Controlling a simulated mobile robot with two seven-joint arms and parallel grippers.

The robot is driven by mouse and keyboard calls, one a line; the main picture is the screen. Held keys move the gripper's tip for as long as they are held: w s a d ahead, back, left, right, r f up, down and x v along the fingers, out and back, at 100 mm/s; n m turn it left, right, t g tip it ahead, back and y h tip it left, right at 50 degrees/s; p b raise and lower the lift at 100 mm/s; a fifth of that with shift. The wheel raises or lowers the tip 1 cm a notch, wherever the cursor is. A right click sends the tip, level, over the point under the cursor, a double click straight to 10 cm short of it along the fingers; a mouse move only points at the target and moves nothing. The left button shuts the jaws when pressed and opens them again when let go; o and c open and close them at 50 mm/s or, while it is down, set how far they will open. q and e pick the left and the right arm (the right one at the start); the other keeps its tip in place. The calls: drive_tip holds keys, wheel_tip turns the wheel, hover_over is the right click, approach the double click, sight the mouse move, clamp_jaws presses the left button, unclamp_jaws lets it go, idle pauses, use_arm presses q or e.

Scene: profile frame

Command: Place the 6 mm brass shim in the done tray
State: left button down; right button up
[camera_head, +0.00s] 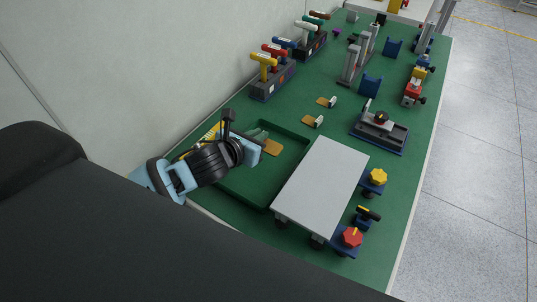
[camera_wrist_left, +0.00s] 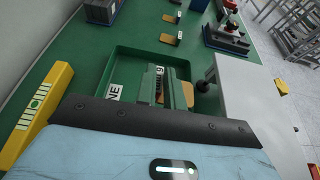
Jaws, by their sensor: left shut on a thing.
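The done tray (camera_head: 232,187) is a shallow green tray on the bench; in the left wrist view its rim (camera_wrist_left: 118,52) and a label with the letters "NE" show. My left gripper (camera_head: 258,138) is over the tray's far part. It is shut on a brass shim (camera_head: 272,147) with a white tab, also visible between the fingers (camera_wrist_left: 168,86) in the wrist view. The tab's mark looks like a 9 or an upside-down 6. I cannot tell whether the shim touches the tray floor. Two other brass shims (camera_head: 313,121) (camera_head: 327,102) lie beyond the tray. My right gripper is out of view.
A raised grey plate (camera_head: 322,187) stands right of the tray. A yellow level-like bar (camera_wrist_left: 36,115) lies left of it. Clamps with yellow (camera_head: 377,177) and red (camera_head: 350,238) knobs stand by the right edge. Tool racks (camera_head: 271,84) and a vise-like fixture (camera_head: 380,132) stand farther back.

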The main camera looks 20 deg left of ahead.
use_arm(q)
drive_tip(key=shift+w+a+r, duration=0.1)
drive_tip(key=shift+w, duration=0.4)
drive_tip(key=shift+s, duration=0.1)
drive_tip(key=shift+s+f, duration=0.1)
drive_tip(key=shift+f, duration=0.25)
hover_over(259, 168)
wheel_tip(259, 168, down, 4)
drive_tip(key=shift+f+b, duration=0.2)
drive_tip(key=shift+b, duration=0.15)
drive_tip(key=shift+f, duration=0.6)
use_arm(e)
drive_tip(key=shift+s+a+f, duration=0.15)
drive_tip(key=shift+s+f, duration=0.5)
use_arm(q)
wheel_tip(259, 168, down, 4)
drive_tip(key=shift+r+b, duration=0.15)
drive_tip(key=shift+b, duration=0.2)
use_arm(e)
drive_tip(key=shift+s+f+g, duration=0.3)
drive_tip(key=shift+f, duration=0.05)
